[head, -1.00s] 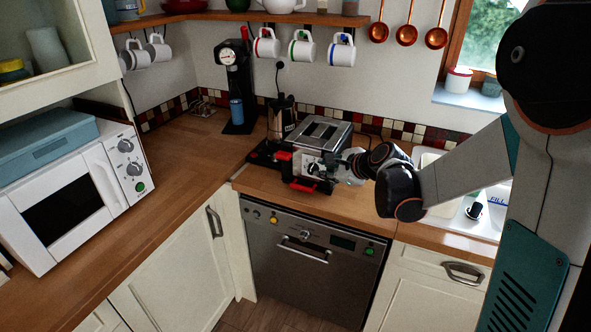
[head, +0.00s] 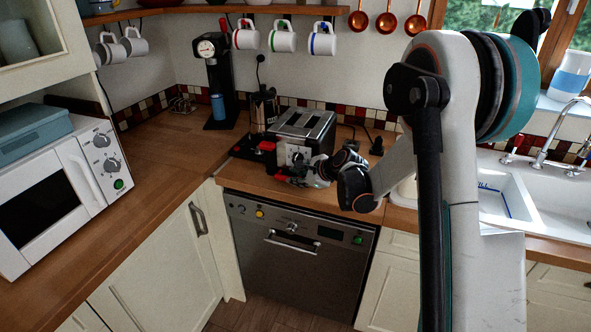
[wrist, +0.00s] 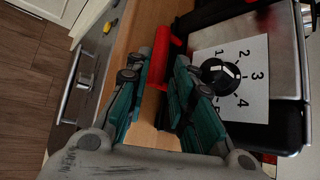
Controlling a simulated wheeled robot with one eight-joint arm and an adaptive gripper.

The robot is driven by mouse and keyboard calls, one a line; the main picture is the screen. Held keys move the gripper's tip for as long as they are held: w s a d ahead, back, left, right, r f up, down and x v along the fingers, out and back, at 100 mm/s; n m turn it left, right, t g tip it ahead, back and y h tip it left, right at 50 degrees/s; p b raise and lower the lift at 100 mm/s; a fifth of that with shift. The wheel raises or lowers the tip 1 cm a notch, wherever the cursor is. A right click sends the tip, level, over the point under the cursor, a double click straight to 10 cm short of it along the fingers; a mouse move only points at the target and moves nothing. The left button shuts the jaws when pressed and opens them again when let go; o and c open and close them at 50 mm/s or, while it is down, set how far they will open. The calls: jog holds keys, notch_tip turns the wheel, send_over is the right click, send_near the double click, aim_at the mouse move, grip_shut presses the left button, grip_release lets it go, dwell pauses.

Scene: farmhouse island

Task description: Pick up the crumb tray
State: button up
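The silver and black toaster (head: 305,124) stands on the wooden counter. The red handle of the crumb tray (wrist: 160,52) is at the toaster's lower edge in the wrist view; red also shows low at the toaster's front in the head view (head: 282,178). My gripper (wrist: 160,72) is open, with its teal fingers pointing at the handle. The handle appears between the fingertips; I cannot tell if they touch it. The toaster's numbered dial (wrist: 221,76) is right of the fingers. The tray's body is hidden.
A coffee pot on a black and red base (head: 262,112) stands just left of the toaster. A dishwasher (head: 290,255) is below the counter edge. The sink (head: 545,205) is to the right. Mugs hang above. The counter left of the coffee pot has bare wood.

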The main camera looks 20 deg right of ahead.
jog(key=b+x, duration=0.2)
jog(key=x, duration=0.3)
jog(key=shift+a, duration=0.2)
grip_shut()
jog(key=shift+r, duration=0.1)
